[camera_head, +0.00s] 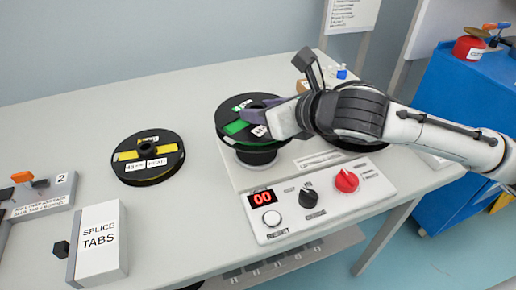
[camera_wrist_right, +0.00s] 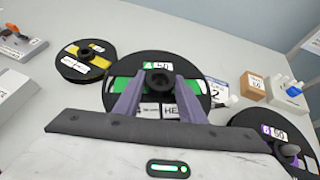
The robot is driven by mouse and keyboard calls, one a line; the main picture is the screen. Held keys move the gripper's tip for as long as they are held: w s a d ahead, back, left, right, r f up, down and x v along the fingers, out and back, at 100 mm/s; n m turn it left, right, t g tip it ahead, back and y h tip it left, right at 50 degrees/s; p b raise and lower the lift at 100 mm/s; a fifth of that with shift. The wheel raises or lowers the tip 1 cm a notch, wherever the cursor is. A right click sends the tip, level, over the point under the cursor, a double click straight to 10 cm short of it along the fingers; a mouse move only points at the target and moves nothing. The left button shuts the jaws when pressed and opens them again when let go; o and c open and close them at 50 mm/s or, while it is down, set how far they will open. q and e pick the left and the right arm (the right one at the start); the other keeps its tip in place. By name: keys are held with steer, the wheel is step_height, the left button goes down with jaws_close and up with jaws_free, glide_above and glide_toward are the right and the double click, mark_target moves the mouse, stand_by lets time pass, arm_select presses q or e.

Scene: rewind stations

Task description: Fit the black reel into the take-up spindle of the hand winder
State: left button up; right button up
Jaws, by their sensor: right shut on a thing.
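A black reel with green bands (camera_head: 229,112) sits over the dark round seat (camera_head: 257,157) at the left of the hand winder (camera_head: 290,215). Whether it rests on the seat or hovers just above it, I cannot tell. My right gripper (camera_head: 270,120) is shut on this reel's raised black hub, with a finger on each side. The wrist view shows the hub (camera_wrist_right: 158,78) between the purple fingertips (camera_wrist_right: 157,88). Another black reel, with a purple label (camera_wrist_right: 262,125), is on the winder's right side, partly behind my arm in the head view. My left gripper is not in view.
A black reel with a yellow band (camera_head: 148,172) lies on the table to the left. A splice tabs box (camera_head: 100,243) and an orange-handled tool (camera_head: 30,180) are at front left. A blue cabinet (camera_head: 465,90) stands at right. The table's back left is clear.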

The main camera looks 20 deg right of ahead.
step_height(320, 180, down, 3)
steer(key=shift+f, duration=0.1)
steer(key=shift+f+b, duration=0.4)
steer(key=shift+f, duration=0.1)
step_height(320, 180, down, 3)
steer(key=shift+f+b, duration=0.1)
steer(key=shift+b, duration=0.35)
steer(key=o, duration=1.2)
steer(key=shift+f, duration=0.1)
